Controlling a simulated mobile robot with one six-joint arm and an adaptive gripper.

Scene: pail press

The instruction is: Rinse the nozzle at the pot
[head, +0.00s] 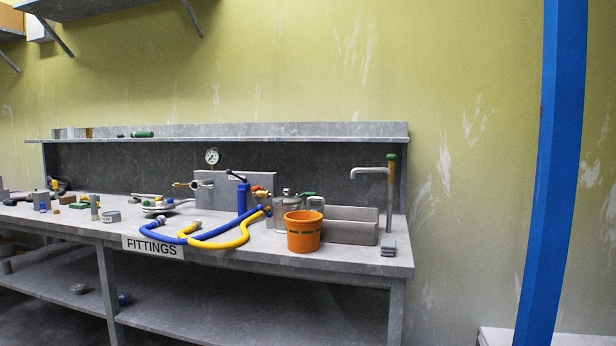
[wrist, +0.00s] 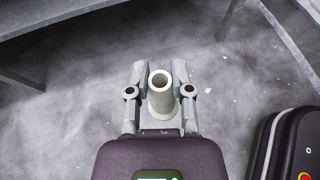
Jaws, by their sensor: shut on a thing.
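In the wrist view my gripper (wrist: 160,76) is shut on a pale, hollow, flared piece that looks like the nozzle (wrist: 161,98). Its round open end faces the camera, between the two fingers. A grey metal vessel (head: 285,214), which may be the pot, stands on the bench behind an orange pail (head: 303,234). The pail hides part of it. My gripper and the nozzle do not show in the head view. The wrist view shows them over the floor, away from the bench top.
The grey bench (head: 352,260) carries a blue hose (head: 160,238), a yellow hose (head: 225,243), a grey trough (head: 350,230) under a tap (head: 370,170), and several small fittings at left. A blue post (head: 553,180) stands at right. Open floor (wrist: 75,120) shows below my gripper.

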